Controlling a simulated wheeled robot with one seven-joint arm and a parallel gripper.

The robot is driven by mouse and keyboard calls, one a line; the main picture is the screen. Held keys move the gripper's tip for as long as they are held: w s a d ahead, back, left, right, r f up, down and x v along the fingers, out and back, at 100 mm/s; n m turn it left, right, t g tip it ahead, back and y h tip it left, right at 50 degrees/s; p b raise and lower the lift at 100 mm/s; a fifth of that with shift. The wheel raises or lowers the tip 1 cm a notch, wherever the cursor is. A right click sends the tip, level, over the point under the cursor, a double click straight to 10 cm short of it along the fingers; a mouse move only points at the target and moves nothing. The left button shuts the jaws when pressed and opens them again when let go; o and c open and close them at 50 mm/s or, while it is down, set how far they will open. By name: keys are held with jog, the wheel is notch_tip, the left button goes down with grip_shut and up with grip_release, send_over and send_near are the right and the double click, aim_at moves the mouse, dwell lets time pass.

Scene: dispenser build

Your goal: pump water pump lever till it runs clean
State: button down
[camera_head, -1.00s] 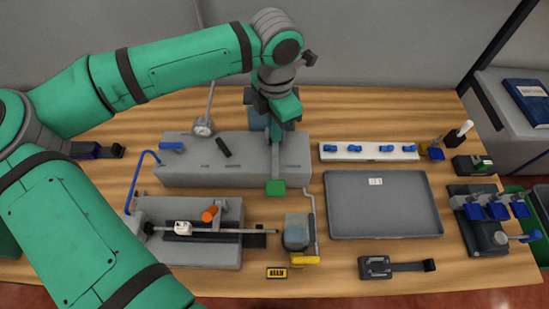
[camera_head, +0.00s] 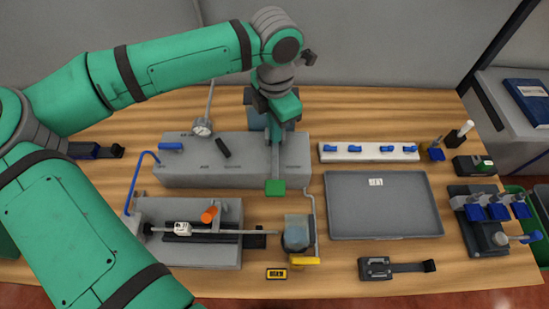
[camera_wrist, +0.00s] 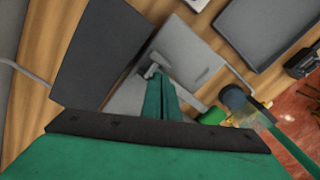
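A grey lever arm with a green grip (camera_head: 275,187) reaches over the front of the long grey housing (camera_head: 230,172) in the head view. The green grip also shows in the wrist view (camera_wrist: 212,116), with its grey bar running back under my fingers. My gripper (camera_head: 276,133) points down above the back of this bar. In the wrist view my two green fingers (camera_wrist: 160,95) lie close together, with only a thin gap. I cannot tell whether they touch the bar. A clear container with bluish-grey contents (camera_head: 297,232) stands in front of the lever, by a bent grey pipe.
A grey tray (camera_head: 383,232) lies to the right, behind it a white strip with blue knobs (camera_head: 368,155). A grey fixture with a rod and orange knob (camera_head: 195,257) is at front left. Wood between these things is bare.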

notch_tip(320, 180, up, 8)
dwell(1.1)
dwell(0.5)
